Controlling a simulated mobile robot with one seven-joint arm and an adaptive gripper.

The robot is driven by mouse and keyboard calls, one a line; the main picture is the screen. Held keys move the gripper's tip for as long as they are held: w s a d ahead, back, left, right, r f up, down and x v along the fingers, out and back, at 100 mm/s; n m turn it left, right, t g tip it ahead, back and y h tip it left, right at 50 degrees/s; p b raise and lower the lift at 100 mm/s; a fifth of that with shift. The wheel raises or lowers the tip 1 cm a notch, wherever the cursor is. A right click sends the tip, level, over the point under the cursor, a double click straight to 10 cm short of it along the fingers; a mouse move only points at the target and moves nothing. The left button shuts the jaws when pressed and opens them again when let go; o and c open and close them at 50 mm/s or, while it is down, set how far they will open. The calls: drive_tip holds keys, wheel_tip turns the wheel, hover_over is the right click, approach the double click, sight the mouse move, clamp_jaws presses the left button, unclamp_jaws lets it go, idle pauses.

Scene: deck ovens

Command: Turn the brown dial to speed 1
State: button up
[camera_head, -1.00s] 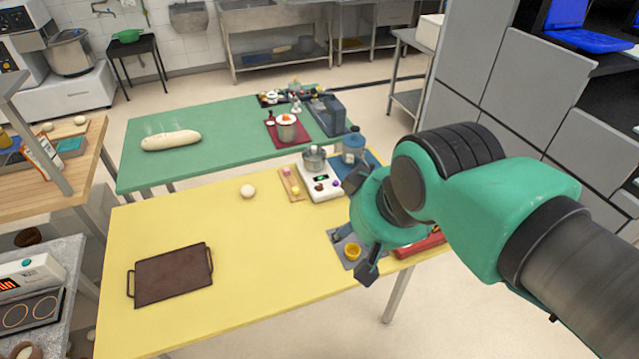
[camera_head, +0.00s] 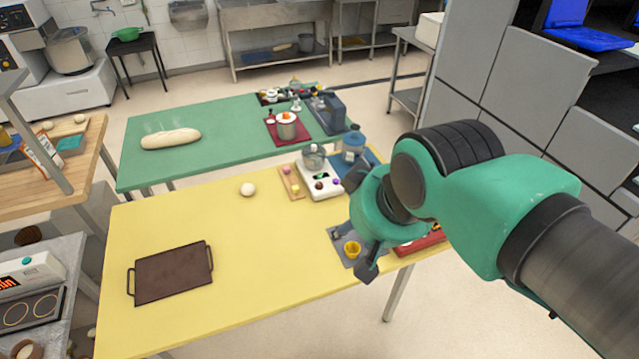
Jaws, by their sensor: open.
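The brown dial (camera_head: 319,185) is a small dark knob on the front of a white appliance (camera_head: 328,193) at the far right of the yellow table. A small display sits above it and a purple knob (camera_head: 337,182) is to its right. The dial's setting is too small to read. My gripper (camera_head: 354,252) is open, in front of and to the right of the appliance, over a grey mat with a yellow cup. It is apart from the dial. My arm comes in from the right and hides part of the table's right side.
A metal bowl (camera_head: 313,158) sits on the appliance.

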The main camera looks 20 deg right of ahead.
drive_tip(key=g, duration=0.6)
hover_over(319, 183)
wheel_tip(319, 183, down, 26)
drive_tip(key=shift+s, duration=0.15)
wheel_tip(319, 183, down, 14)
drive_tip(key=b, duration=0.3)
drive_tip(key=shift+r, duration=0.1)
